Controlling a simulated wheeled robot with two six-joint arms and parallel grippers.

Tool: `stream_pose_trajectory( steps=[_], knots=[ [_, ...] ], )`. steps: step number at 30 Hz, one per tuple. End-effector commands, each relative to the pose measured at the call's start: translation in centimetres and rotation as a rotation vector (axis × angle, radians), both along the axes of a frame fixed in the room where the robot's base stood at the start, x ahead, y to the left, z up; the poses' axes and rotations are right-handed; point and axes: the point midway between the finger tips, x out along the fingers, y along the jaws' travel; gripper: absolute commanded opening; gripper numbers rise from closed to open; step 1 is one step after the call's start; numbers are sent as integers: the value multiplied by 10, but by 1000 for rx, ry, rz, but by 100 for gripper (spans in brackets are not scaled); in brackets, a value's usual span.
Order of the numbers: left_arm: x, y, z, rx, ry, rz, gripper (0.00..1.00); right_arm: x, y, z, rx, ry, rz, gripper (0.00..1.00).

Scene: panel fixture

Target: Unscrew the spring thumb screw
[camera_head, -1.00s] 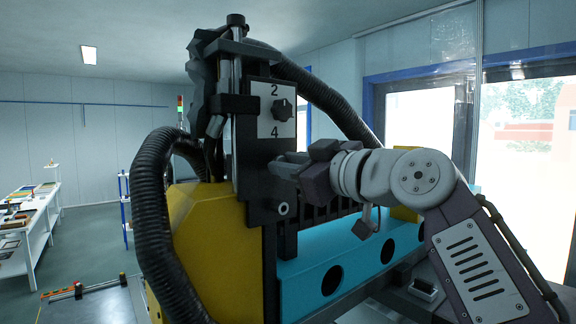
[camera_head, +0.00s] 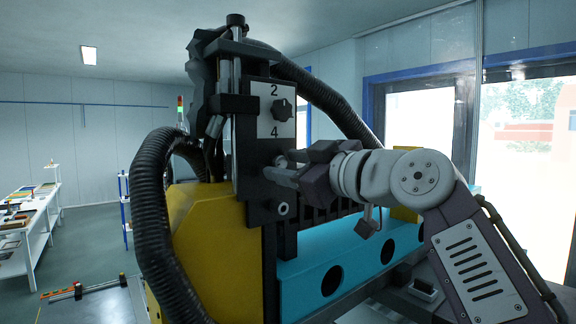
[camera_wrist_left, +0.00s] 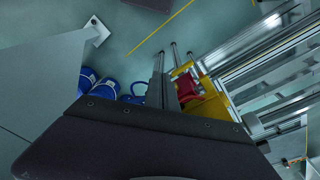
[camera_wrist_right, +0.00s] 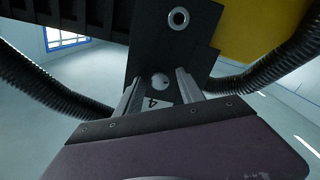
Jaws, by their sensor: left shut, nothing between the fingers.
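The thumb screw appears to be a small round grey head (camera_wrist_right: 160,81) on the black plate (camera_head: 250,165), below the printed 4. In the head view, the screw (camera_head: 281,161) is partly hidden by my right fingers. My right gripper (camera_head: 282,167) is at the plate, fingers apart, one above and one below the screw. In the right wrist view, its fingers (camera_wrist_right: 158,92) stand on either side of the screw head; I cannot tell whether they touch it. My left gripper (camera_wrist_left: 161,80) is shut and empty over the floor area, and it is out of the head view.
A black knob (camera_head: 282,110) sits between the printed 2 and 4 above the screw. A silver round fitting (camera_head: 283,209) is lower on the plate. Thick black hoses (camera_head: 155,210) curve around the yellow housing (camera_head: 215,240). A blue panel with holes (camera_head: 350,262) lies below my right arm.

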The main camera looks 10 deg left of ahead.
Motion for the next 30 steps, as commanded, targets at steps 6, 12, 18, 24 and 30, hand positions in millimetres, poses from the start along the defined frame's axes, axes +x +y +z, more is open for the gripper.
stream_pose_trajectory(
  steps=[6, 12, 18, 24, 30],
  knots=[
    [0, 0, -10, 0, 0, 0, 0, -7, -10, -2, 2, -3, -3, 45],
    [0, 0, -32, 0, 0, 0, 0, -34, -46, -4, 2, -4, -5, 45],
    [0, 0, -41, 0, 0, 0, 0, -52, -69, -1, 0, -2, -3, 45],
    [0, 0, -40, 0, 0, 0, 0, -56, -72, 0, 0, 0, 0, 45],
    [0, 0, -40, 0, 0, 0, 0, -56, -72, 0, 0, 0, 0, 45]
  ],
)
